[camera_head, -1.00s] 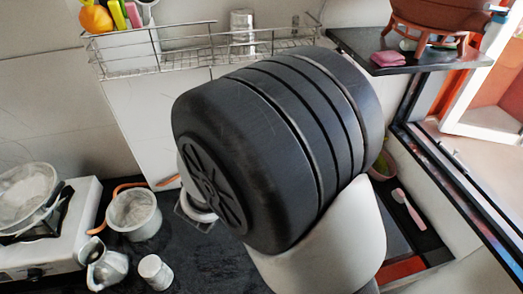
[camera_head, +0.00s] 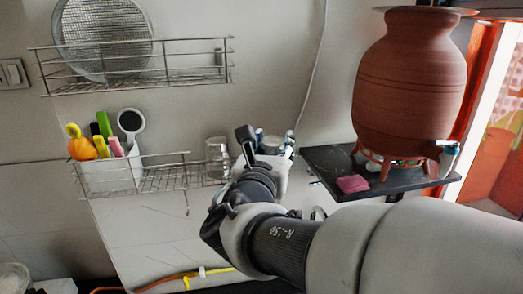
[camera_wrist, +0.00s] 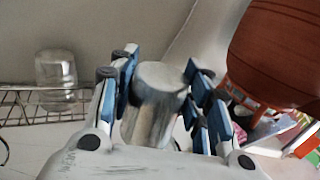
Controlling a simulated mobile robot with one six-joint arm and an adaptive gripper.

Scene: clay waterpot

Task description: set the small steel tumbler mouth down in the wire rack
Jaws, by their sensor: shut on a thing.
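My gripper (camera_wrist: 160,82) is shut on a small steel tumbler (camera_wrist: 153,112), its blue-padded fingers on either side. The tumbler's closed-looking flat end faces up and it leans slightly in the wrist view. In the head view my gripper (camera_head: 266,146) is beside the right end of the lower wire rack (camera_head: 160,182), and the held tumbler is mostly hidden there. The rack also shows at the left of the wrist view (camera_wrist: 22,112). The tumbler is right of the rack in that view, apart from it.
A shiny tumbler (camera_head: 217,158) stands in the rack's right part; it also shows in the wrist view (camera_wrist: 56,78). A white utensil holder (camera_head: 110,172) fills the rack's left end. An upper rack (camera_head: 190,70) hangs above. A clay pot (camera_head: 408,85) stands on a dark shelf (camera_head: 322,165) at right.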

